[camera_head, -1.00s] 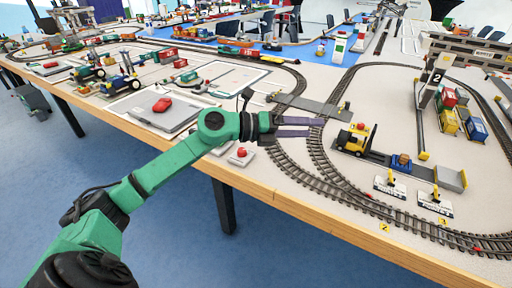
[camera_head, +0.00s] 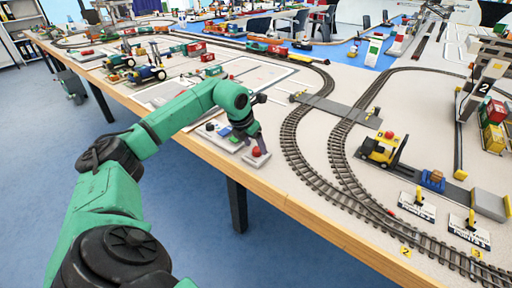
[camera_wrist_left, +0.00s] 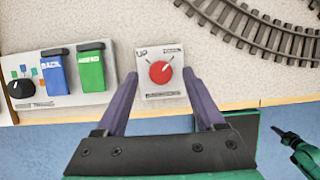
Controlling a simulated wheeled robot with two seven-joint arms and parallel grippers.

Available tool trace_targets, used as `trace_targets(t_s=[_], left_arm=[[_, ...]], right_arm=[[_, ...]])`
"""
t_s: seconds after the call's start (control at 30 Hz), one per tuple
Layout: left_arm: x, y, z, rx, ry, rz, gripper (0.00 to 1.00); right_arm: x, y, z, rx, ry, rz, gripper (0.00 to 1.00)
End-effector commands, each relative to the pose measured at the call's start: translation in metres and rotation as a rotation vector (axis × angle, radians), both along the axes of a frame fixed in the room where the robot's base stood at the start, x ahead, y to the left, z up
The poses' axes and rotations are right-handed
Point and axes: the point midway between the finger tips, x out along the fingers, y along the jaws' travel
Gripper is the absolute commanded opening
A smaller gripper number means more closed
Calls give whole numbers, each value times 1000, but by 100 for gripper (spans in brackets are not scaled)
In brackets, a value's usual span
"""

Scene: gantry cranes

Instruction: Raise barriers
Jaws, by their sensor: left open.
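A small white panel (camera_wrist_left: 160,90) with a red rotary knob (camera_wrist_left: 159,72) lies near the table's front edge. One top corner reads UP, and the knob's white pointer is turned toward the other corner. It also shows in the head view, with its red knob (camera_head: 256,151) by my fingertips. My left gripper (camera_wrist_left: 160,76) is open, with one purple finger on each side of the panel, and I see no contact with the knob. A grey level crossing (camera_head: 338,109) spans the tracks. The barrier arms are too small to make out. My right gripper is out of view.
A second panel (camera_wrist_left: 68,101) with a black knob and blue and green switches lies just left of the red-knob panel. Curved track (camera_head: 300,160) runs to the right. A yellow vehicle (camera_head: 380,148) stands beyond it. The wooden table edge (camera_head: 270,200) is close in front.

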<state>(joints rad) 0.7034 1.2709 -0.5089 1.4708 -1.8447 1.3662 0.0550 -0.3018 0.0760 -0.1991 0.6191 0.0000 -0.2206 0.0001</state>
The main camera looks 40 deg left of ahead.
Motion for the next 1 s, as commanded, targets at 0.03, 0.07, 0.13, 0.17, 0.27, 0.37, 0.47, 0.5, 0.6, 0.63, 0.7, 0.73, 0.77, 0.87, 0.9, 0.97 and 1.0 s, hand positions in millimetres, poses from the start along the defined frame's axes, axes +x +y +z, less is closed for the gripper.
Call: trace_targets(t_s=[0.03, 0.07, 0.13, 0.17, 0.27, 0.37, 0.47, 0.5, 0.6, 0.63, 0.7, 0.73, 0.77, 0.87, 0.9, 0.97, 1.0], left_arm=[[2, 0, -6, -1, 1, 0, 71], [4, 0, -9, -1, 1, 1, 71], [5, -1, -14, -1, 1, 0, 71], [6, -1, -15, -1, 1, 0, 71], [6, 0, -15, 0, 0, -1, 71], [6, 0, -15, 0, 0, -1, 71], [6, 0, -15, 0, 0, -1, 36], [6, 0, -15, 0, 0, -1, 21], [6, 0, -15, 0, 0, 0, 0], [6, 0, -14, 0, 0, 0, 0], [6, 0, -14, 0, 0, 1, 0], [6, 0, -14, 0, 0, 2, 0], [6, 0, -14, 0, 0, 3, 0], [6, 0, -14, 0, 0, 18, 0], [6, 0, -13, 1, -1, 27, 0], [6, -1, -13, 0, -1, 47, 0], [6, -1, -13, 0, -1, 62, 0]], right_arm=[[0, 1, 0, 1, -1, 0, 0], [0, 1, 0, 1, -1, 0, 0], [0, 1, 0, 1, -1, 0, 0], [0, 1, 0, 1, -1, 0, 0], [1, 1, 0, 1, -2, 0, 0], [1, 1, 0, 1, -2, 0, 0], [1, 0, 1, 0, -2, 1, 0], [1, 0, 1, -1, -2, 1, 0], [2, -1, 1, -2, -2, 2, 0], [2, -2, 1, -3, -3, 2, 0], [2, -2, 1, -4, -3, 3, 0], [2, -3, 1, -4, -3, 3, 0], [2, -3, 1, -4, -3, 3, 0], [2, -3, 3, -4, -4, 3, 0], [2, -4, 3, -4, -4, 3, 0], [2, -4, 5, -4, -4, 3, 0], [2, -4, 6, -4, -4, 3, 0]])
